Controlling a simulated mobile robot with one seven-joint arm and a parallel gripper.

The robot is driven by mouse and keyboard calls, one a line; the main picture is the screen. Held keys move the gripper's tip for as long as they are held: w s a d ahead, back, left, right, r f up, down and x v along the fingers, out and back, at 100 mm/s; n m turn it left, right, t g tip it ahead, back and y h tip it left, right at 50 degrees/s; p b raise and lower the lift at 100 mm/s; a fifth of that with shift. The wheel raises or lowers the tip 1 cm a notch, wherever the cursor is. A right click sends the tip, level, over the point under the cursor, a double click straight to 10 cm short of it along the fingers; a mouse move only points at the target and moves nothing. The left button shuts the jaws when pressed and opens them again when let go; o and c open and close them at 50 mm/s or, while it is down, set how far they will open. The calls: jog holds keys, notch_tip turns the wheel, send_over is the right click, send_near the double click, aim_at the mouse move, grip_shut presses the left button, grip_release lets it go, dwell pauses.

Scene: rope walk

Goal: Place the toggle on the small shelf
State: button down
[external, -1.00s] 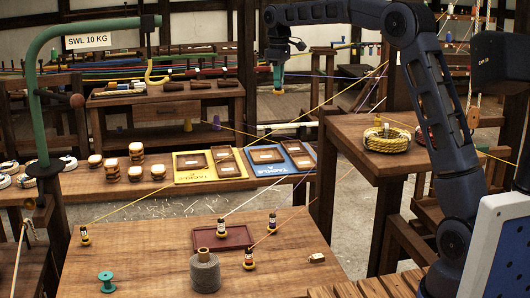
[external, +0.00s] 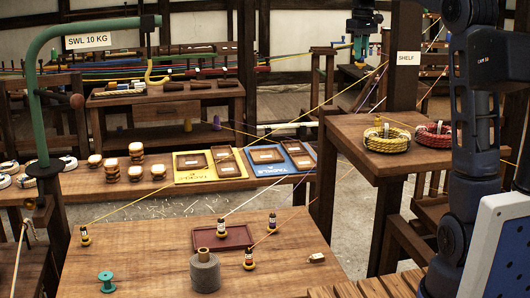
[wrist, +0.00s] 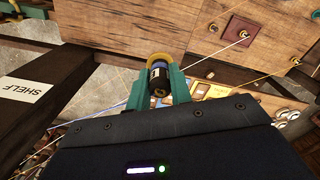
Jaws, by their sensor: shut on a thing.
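My gripper (wrist: 158,88) has teal fingers shut on a dark cylindrical toggle (wrist: 159,80) with a pale band and a yellow ring at its far end. The small shelf (external: 345,131) is the raised wooden stand at the right, below and in front of my gripper in the picture. The SHELF sign (external: 408,58) also shows in the wrist view (wrist: 25,90).
A yellow rope coil (external: 387,140) and a red rope coil (external: 434,136) sit on the shelf; its left front part is bare. Cords stretch across the room near my gripper.

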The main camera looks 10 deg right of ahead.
notch_tip(320, 180, down, 18)
jog(key=shift+f, duration=0.2)
dwell(0.4)
jog(key=shift+f, duration=0.15)
jog(key=c, duration=1.3)
grip_release()
jog(key=shift+o, duration=0.2)
